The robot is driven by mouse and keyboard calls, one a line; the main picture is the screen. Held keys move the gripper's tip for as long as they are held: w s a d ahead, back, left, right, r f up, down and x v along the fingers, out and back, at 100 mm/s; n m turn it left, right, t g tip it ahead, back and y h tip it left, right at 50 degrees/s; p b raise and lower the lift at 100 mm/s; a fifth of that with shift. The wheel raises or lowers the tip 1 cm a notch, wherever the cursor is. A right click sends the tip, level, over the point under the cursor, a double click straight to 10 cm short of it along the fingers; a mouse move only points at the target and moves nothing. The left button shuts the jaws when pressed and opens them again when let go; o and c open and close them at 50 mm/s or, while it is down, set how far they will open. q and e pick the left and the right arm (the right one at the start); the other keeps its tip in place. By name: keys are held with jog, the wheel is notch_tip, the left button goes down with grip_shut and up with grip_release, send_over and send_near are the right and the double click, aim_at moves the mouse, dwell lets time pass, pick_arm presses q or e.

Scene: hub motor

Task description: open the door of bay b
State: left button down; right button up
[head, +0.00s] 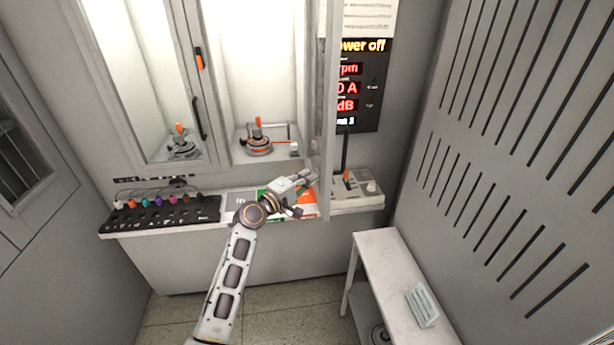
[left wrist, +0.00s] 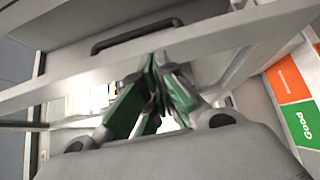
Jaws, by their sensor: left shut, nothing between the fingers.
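Two lit bays stand side by side in the head view; I cannot read which is b. The left bay's door (head: 212,80) is closed, with a black handle (head: 198,118) and an orange latch (head: 199,58). The right bay is open, and its door (head: 326,90) stands swung out, nearly edge-on. My left gripper (head: 308,181) is shut and empty, close to the lower part of the swung-out door. In the left wrist view, its green-padded fingers (left wrist: 158,80) are together below a pale frame with a black handle (left wrist: 135,36). Contact is unclear. My right gripper is out of view.
A motor (head: 259,145) sits in the open bay and another (head: 182,147) behind the closed door. A control box (head: 358,190) stands right. A white side table (head: 385,255) is in front.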

pick_arm(q)
jog(key=s, duration=0.8)
jog(key=shift+a+b, duration=0.15)
jog(key=shift+b, duration=0.25)
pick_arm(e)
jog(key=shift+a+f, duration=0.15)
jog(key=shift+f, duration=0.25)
